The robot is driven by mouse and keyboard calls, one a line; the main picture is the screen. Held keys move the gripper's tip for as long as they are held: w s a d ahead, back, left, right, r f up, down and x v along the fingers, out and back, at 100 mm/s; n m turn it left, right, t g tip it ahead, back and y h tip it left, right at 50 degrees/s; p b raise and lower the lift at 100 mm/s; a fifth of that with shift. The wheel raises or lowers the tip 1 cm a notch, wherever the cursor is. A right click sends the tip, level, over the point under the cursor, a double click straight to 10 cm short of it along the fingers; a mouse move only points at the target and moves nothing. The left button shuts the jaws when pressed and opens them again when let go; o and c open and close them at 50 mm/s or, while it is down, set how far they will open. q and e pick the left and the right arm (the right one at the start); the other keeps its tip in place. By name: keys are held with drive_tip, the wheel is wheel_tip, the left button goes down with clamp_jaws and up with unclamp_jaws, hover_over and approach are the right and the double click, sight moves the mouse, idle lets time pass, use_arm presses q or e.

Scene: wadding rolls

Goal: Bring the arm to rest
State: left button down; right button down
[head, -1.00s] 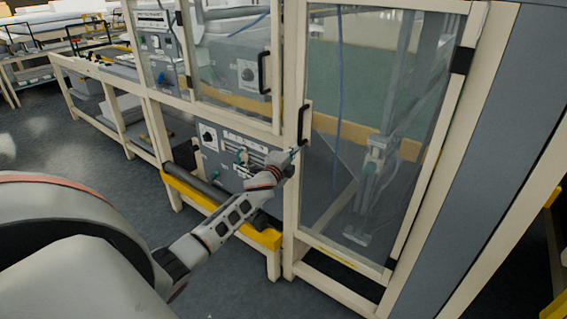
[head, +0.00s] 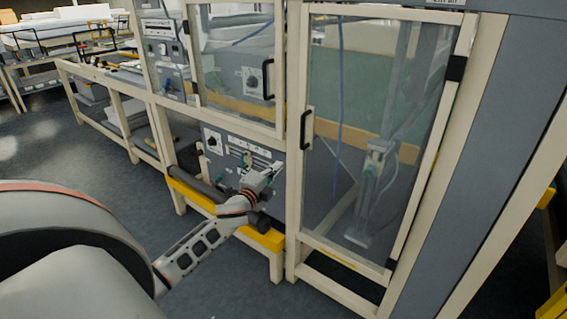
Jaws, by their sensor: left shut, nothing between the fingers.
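My left arm (head: 190,250) reaches in from the left, low in front of the machine. My left gripper (head: 272,170) is shut and empty. It is in front of the grey control panel (head: 212,142), left of and below the black handle (head: 307,128) of the glass door (head: 330,170), and apart from that handle. The door looks closed in its cream frame. My right gripper is not in view.
A yellow-topped rail (head: 190,191) with a dark roller runs below my left gripper. A cream post (head: 293,190) stands close to its right. Another black handle (head: 268,78) is above. Open grey floor (head: 110,165) lies left of the machine.

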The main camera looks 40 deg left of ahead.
use_arm(q)
drive_tip(key=s+d+f+n+g+h, duration=0.3)
drive_tip(key=s+d+f+n, duration=0.2)
drive_tip(key=s+d+f, duration=1.1)
drive_tip(key=s+d+f+n+g+h, duration=0.1)
drive_tip(key=s+d+f+n+g, duration=0.1)
drive_tip(key=s+d, duration=0.6)
drive_tip(key=s+d+f+n+g+h, duration=0.1)
drive_tip(key=s+d+f+n+h, duration=0.1)
drive_tip(key=s+d+f+n, duration=0.2)
drive_tip(key=s+d+f, duration=0.3)
drive_tip(key=s+d, duration=0.1)
drive_tip(key=d, duration=0.1)
drive_tip(key=shift+d+f+g, duration=0.15)
drive_tip(key=shift+g, duration=0.25)
drive_tip(key=shift+n, duration=0.3)
